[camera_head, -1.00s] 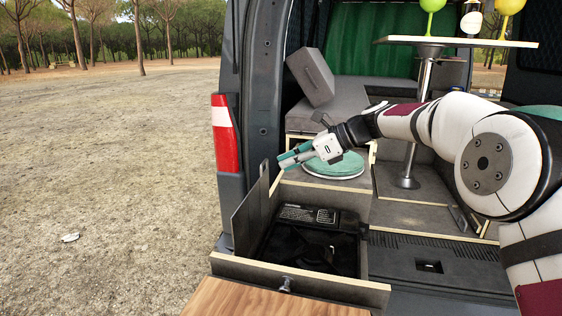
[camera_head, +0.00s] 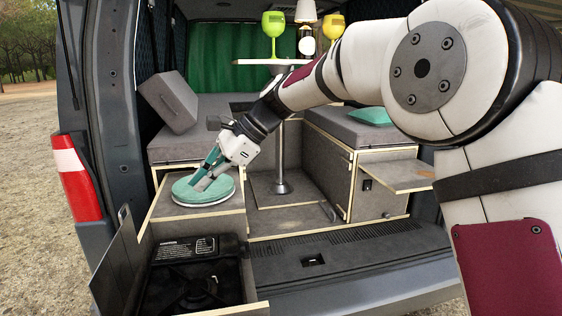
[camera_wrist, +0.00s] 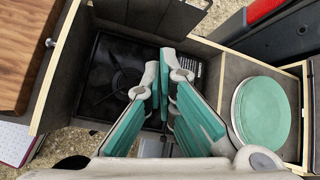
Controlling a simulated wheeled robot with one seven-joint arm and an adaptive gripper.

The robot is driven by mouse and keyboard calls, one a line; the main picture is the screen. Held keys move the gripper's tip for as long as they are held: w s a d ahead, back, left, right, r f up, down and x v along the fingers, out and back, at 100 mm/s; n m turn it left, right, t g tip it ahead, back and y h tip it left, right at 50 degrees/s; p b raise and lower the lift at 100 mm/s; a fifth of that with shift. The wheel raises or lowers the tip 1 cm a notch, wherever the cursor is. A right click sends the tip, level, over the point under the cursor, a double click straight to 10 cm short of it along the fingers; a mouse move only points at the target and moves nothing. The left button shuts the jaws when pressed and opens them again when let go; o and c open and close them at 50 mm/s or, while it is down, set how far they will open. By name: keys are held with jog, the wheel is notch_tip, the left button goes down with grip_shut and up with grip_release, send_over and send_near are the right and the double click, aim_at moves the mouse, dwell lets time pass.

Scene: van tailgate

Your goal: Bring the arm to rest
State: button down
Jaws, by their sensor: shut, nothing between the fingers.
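My arm (camera_head: 350,70) reaches in from the right in the head view, bent over the van's tailgate opening. My gripper (camera_head: 198,186) points down and left, in front of a round green-topped disc (camera_head: 222,190) on the grey ledge. The gripper is shut and empty. In the wrist view its green-padded fingers (camera_wrist: 165,62) are together over the black stove drawer, with the green disc (camera_wrist: 262,112) to their right. I cannot tell the exact height of the fingertips above the ledge.
A black camping stove (camera_head: 190,280) sits in the pulled-out drawer below. A small table (camera_head: 255,62) holds green and yellow glasses. A grey cushion (camera_head: 168,101) leans at left. A shelf flap (camera_head: 397,176) juts out at right. A wooden board (camera_wrist: 22,55) lies beside the drawer.

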jog(key=s+d+r+n+t+h, duration=0.25)
jog(key=s+d, duration=0.55)
jog(key=d, duration=0.4)
jog(key=s+d+r+n+t+h, duration=0.1)
jog(key=s+d+n+h, duration=0.25)
jog(key=s+d, duration=0.6)
jog(key=s+d+f+n+t+h, duration=0.1)
jog(key=s+d+f+n, duration=0.2)
jog(key=s+d, duration=0.4)
jog(key=s+d+f+n+h+p, duration=0.1)
jog(key=s+d+f+n+h, duration=0.1)
jog(key=s+d+f, duration=0.2)
jog(key=s+d, duration=0.3)
jog(key=d, duration=0.1)
jog(key=shift+s+f+n+t, duration=0.15)
jog(key=shift+s+n+t, duration=0.2)
jog(key=shift+n, duration=0.05)
jog(key=shift+a, duration=0.1)
